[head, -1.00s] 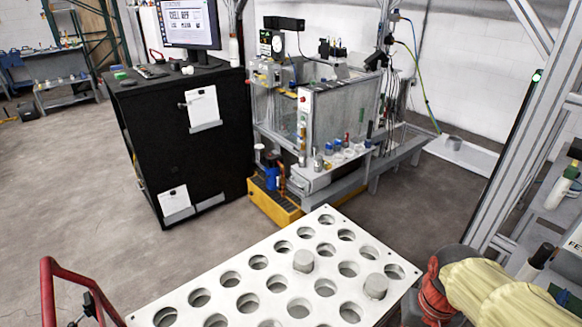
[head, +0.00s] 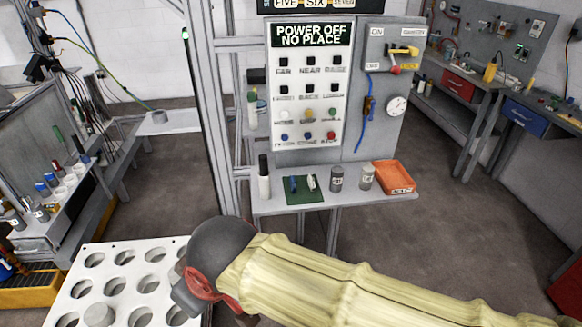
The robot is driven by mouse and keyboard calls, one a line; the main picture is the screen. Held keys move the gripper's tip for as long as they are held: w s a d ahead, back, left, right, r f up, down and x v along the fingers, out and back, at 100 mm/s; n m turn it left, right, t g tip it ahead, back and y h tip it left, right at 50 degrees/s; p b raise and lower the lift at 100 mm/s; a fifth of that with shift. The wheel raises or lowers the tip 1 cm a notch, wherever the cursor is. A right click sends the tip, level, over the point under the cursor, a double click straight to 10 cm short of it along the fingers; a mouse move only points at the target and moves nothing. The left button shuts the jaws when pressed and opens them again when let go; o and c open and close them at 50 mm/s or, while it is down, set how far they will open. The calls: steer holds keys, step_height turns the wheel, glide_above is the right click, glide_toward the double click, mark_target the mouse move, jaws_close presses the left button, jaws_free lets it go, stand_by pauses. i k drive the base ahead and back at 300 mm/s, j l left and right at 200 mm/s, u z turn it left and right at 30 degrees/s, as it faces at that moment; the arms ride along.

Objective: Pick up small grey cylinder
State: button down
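A short light-grey cylinder (head: 98,315) stands in a hole of the white perforated plate (head: 70,290) at the lower left, cut by the bottom edge. Other small grey cylinders show: a darker labelled one (head: 337,178) and a lighter one (head: 367,180) on the shelf under the control panel, and one (head: 158,117) on a far white surface. I cannot tell which one the task means. My arm, in a yellow sleeve with a dark joint and red band, crosses the lower middle and hides the plate's right part. My gripper's fingers do not show.
The control panel (head: 309,95) reads "POWER OFF NO PLACE". Its shelf (head: 345,203) also holds a dark-capped white bottle (head: 264,180), a green mat (head: 304,197) with small parts, and an orange tray (head: 394,178). A grey frame post (head: 212,110) stands left. Open floor lies right.

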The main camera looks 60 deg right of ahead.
mark_target(337, 172)
steer(key=z, duration=0.9)
steer(key=k+z, duration=0.1)
steer(key=z, duration=0.75)
steer(key=k+z, duration=0.1)
steer(key=z, duration=0.35)
